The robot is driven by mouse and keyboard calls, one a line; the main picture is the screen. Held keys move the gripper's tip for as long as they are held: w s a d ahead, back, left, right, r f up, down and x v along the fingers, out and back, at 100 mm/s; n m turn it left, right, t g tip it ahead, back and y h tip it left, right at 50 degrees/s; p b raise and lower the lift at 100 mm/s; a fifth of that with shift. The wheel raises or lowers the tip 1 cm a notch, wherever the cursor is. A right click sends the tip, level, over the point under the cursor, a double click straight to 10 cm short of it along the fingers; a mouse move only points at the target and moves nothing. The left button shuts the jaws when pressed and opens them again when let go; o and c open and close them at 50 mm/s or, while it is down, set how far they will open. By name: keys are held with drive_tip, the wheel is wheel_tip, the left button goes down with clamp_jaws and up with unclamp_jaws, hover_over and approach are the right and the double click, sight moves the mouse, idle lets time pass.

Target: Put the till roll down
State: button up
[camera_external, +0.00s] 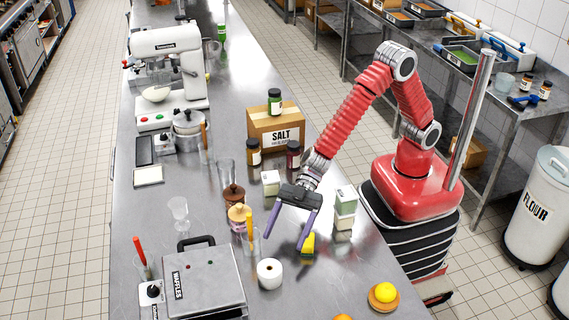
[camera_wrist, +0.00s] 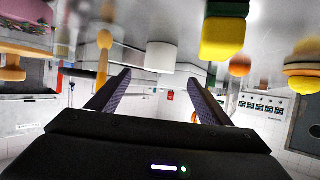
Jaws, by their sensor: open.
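The white till roll (camera_external: 269,273) stands upright on the steel counter, its dark core hole facing up. My gripper (camera_external: 284,243) is open and empty above the counter, a little behind the roll and apart from it. In the wrist view, which looks upside down, the white roll (camera_wrist: 160,57) shows beyond and between the tips of the open fingers (camera_wrist: 160,82). Nothing is between the fingers.
A yellow and green sponge (camera_external: 308,242) lies close by the right finger. A waffle maker (camera_external: 203,278) is left of the roll. A glass with a yellow-handled tool (camera_external: 249,238) stands near the left finger. An orange-yellow item (camera_external: 384,294) sits at the front right. Clear counter lies right of the roll.

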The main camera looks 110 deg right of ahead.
idle(0.8)
drive_tip(key=shift+w+d+r, duration=0.1)
drive_tip(key=shift+d+r, duration=0.25)
drive_tip(key=shift+d, duration=0.05)
drive_tip(key=d+r+m+t+h, duration=0.3)
drive_tip(key=d+r+h, duration=0.35)
drive_tip(key=d, duration=0.65)
drive_tip(key=s+d+r+m+h, duration=0.35)
drive_tip(key=s+d+r, duration=0.25)
drive_tip(key=s+d, duration=0.45)
drive_tip(key=s+d+f+m+g, duration=0.1)
drive_tip(key=s+d+g, duration=0.2)
drive_tip(key=s, duration=1)
drive_tip(key=s+d+f+m+g, duration=0.2)
drive_tip(key=s+d+g, duration=0.1)
drive_tip(key=s, duration=1)
drive_tip(key=shift+s+d+f, duration=0.15)
drive_tip(key=shift+d+f, duration=0.05)
drive_tip(key=shift+d, duration=0.7)
